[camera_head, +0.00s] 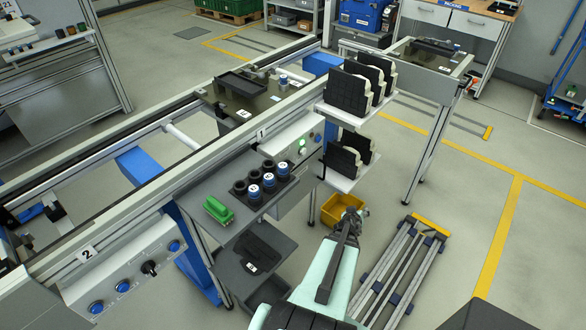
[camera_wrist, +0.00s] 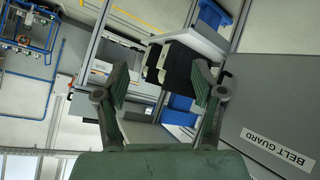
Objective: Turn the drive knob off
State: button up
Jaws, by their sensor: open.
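A black knob (camera_head: 150,268) sits on the grey control panel (camera_head: 132,268) marked 2, at the lower left of the head view, among several blue buttons. Its exact setting is too small to read. A second panel, marked 1, shows a green lit spot (camera_head: 302,143) and small controls near the middle; I cannot make out a knob there. My gripper (camera_head: 354,214) is in front of the line, above the floor, well to the right of the black knob. In the wrist view my gripper (camera_wrist: 161,85) has its two fingers spread apart with nothing between them.
A yellow bin (camera_head: 340,208) is beside my gripper. A BELT GUARD panel (camera_wrist: 277,149) fills the wrist view's right. Floor at right is partly open.

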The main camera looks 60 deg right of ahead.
jog(key=s+d+r+n+t+h, duration=0.1)
jog(key=d+r+n+t+h, duration=0.35)
jog(key=r, duration=0.75)
jog(key=n+t+y+p, duration=0.4)
jog(key=n+t+y, duration=0.1)
jog(key=t+y, duration=0.8)
send_near(292, 168)
jog(key=shift+g+y, duration=0.25)
jog(key=shift+g, duration=0.4)
jog(key=w, duration=0.3)
jog(key=w+r, duration=0.1)
jog(key=w, duration=0.2)
jog(key=w+d, duration=0.1)
jog(key=w, duration=0.2)
jog(key=shift+w+r, duration=0.2)
jog(key=shift+w, duration=0.05)
jog(key=c, duration=1.1)
